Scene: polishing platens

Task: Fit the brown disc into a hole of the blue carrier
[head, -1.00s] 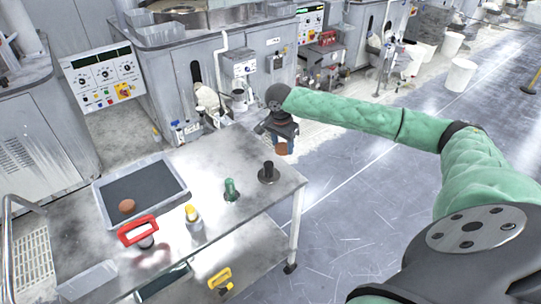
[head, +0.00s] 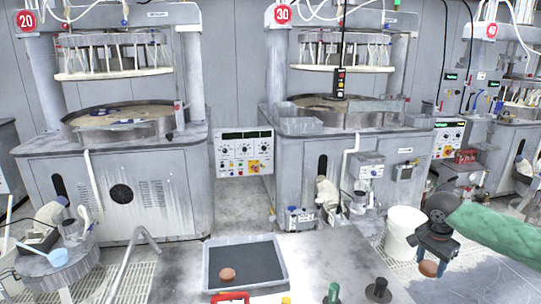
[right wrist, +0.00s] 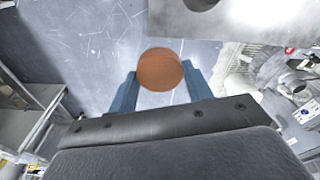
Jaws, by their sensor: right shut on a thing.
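My right gripper (head: 431,258) is at the right of the head view, in the air beyond the table's right side. It is shut on a brown disc (head: 428,268), which hangs at the fingertips. In the right wrist view the brown disc (right wrist: 160,70) sits between two blue fingers, its round face to the camera. Dark blue flat pieces (head: 125,122) lie on the round platen of machine 20, small and far off; I cannot make out holes. My left gripper is not in view.
A second brown disc (head: 227,274) lies in a grey tray (head: 207,270) on the table. A red handle (head: 230,297), a green-handled tool (head: 333,292) and a black knob (head: 379,288) stand nearby. A white bucket (head: 404,232) stands between the gripper and machine 30.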

